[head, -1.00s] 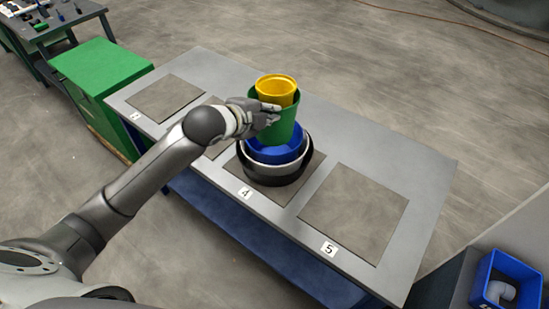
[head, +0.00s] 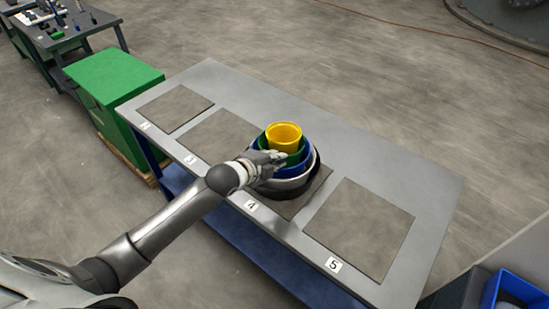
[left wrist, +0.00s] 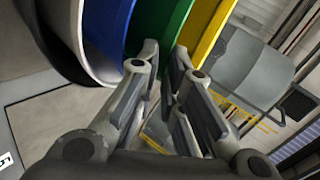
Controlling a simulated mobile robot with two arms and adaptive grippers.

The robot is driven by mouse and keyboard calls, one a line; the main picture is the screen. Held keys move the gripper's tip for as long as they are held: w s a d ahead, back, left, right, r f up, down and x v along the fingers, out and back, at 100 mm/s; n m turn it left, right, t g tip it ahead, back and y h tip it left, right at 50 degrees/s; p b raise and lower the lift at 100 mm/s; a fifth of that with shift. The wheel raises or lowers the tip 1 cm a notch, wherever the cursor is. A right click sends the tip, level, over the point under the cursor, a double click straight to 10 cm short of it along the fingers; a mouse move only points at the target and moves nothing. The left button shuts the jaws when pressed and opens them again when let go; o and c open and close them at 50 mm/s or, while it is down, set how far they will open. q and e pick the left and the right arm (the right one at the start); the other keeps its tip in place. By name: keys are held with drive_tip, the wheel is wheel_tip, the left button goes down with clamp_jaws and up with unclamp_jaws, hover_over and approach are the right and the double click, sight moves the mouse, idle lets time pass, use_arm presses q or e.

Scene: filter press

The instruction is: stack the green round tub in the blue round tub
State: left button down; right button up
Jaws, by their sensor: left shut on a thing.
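The green round tub (head: 298,158) sits inside the blue round tub (head: 309,160), with its rim showing low in the stack. A yellow tub (head: 284,132) stands inside the green one. The blue tub is nested in a white tub and a black tub on the pad numbered 4. My left gripper (head: 279,160) is shut on the green tub's near wall. In the left wrist view, its fingers (left wrist: 164,62) lie either side of the green tub (left wrist: 176,22), with the blue tub (left wrist: 108,30) to the left and the yellow tub (left wrist: 203,38) to the right. My right gripper is out of view.
The stack stands on a grey table (head: 420,185). Pad 5 (head: 362,228) to the right and the pads to the left are empty. A green cabinet (head: 115,75) stands beside the table's left end. A blue bin (head: 515,290) is at the lower right.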

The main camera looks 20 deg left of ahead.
use_arm(q)
drive_tip(key=c, duration=1.6)
unclamp_jaws()
drive_tip(key=shift+f, duration=0.1)
drive_tip(key=shift+o, duration=0.3)
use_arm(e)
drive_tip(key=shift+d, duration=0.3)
